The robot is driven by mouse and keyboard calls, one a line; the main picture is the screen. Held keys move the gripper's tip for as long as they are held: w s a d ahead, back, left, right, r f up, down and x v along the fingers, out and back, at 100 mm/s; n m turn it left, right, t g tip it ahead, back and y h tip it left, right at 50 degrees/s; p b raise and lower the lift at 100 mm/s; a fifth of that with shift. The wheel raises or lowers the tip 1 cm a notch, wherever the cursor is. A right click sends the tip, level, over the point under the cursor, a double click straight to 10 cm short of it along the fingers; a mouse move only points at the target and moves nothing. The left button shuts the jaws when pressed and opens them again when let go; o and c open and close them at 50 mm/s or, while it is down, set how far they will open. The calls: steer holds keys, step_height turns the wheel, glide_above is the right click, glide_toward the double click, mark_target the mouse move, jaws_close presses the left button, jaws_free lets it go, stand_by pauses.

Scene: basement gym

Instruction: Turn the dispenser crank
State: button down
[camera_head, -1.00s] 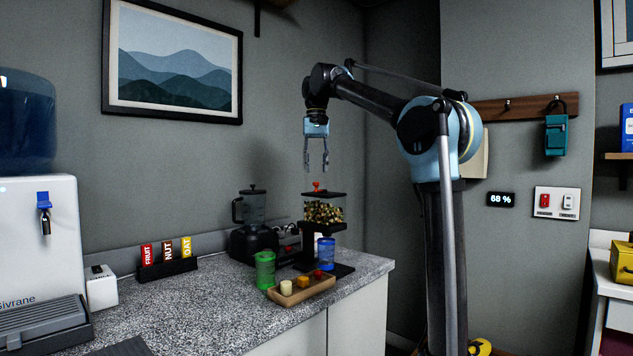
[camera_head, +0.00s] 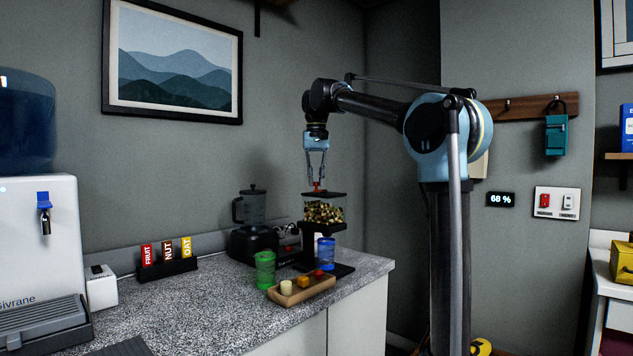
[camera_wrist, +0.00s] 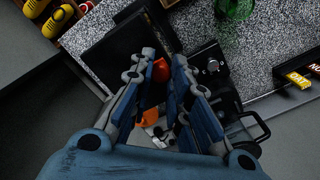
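The dispenser (camera_head: 324,212) stands near the back right end of the counter. It has a clear hopper of mixed pieces under a dark lid. A small red knob (camera_head: 317,187) sticks up from the lid; I take it for the crank. My gripper (camera_head: 316,182) points straight down, its fingertips at the knob's height. In the wrist view, the red knob (camera_wrist: 161,71) shows between the two fingers (camera_wrist: 165,58), which are apart. I cannot tell whether either finger touches it. The dispenser's dark top (camera_wrist: 115,50) shows beyond the left finger.
A blue cup (camera_head: 326,250) stands at the dispenser's base. A green cup (camera_head: 265,268) and a wooden tray (camera_head: 305,294) with small blocks are in front. A blender (camera_head: 254,225) stands to the left. The air above the counter's left side is clear.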

steer(key=shift+w, duration=0.1)
steer(key=m, duration=0.2)
steer(key=w+m, duration=0.1)
steer(key=a+m, duration=0.1)
steer(key=m, duration=0.1)
steer(key=shift+w+m, duration=0.2)
steer(key=shift+m, duration=0.1)
steer(key=m, duration=0.1)
steer(key=w+m, duration=0.1)
steer(key=m, duration=0.3)
steer(key=shift+w+a, duration=0.2)
steer(key=shift+w, duration=0.15)
steer(key=m, duration=0.2)
steer(key=w+m, duration=0.1)
steer(key=m, duration=0.1)
steer(key=shift+w+d, duration=0.1)
steer(key=shift+w+d+m, duration=0.1)
steer(key=shift+w+m, duration=0.1)
steer(key=shift+m, duration=0.55)
steer(key=shift+w+d+m, duration=0.1)
steer(key=shift+w+m, duration=0.1)
steer(key=shift+m, duration=0.55)
steer(key=c, duration=1.5)
jaws_free()
steer(key=shift+w, duration=0.1)
